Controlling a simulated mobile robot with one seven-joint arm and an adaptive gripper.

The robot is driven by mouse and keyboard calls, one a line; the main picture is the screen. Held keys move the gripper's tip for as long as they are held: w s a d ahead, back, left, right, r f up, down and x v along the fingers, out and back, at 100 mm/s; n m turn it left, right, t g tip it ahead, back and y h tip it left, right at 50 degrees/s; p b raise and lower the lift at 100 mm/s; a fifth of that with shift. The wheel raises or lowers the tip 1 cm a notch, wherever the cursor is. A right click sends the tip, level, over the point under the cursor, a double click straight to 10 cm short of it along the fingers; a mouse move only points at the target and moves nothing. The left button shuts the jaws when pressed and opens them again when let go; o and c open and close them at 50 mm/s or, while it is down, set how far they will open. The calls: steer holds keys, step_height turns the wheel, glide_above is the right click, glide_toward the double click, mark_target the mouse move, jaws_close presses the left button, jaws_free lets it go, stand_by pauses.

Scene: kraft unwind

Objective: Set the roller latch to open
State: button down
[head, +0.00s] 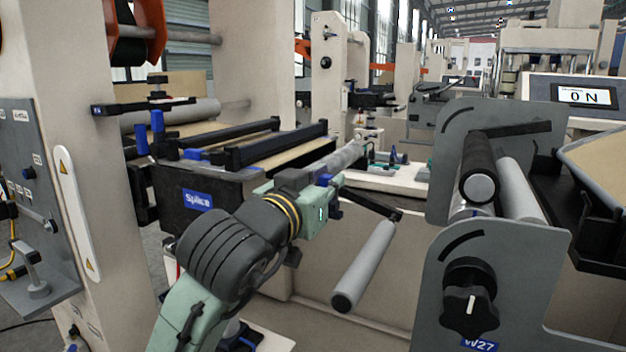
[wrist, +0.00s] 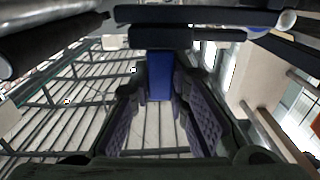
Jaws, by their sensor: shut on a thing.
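My gripper (wrist: 160,95) is shut on a blue tab (wrist: 159,76) that shows between its two purple-padded fingers in the wrist view. The tab hangs below a dark crossbar (wrist: 160,38) and looks like the handle of the roller latch, though no label shows on it. In the head view my gripper (head: 328,195) is at the right end of the "Splice" table, beside a black arm (head: 370,204) that runs right to a grey roller (head: 365,265). My gripper and arm hide most of the latch there, so its setting cannot be read.
The table with the blue "Splice" label (head: 198,199) stands behind my arm. On the right is a grey bracket with a black knob (head: 469,297) marked W27. A cream column (head: 80,130) stands at left. Open space lies below the grey roller.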

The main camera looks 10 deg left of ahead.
steer(key=shift+d, duration=0.25)
steer(key=c, duration=1.5)
jaws_free()
steer(key=shift+d, duration=0.1)
steer(key=shift+s, duration=0.15)
steer(key=shift+s+a, duration=0.3)
steer(key=shift+s, duration=0.05)
steer(key=v, duration=1.1)
steer(key=shift+s, duration=0.1)
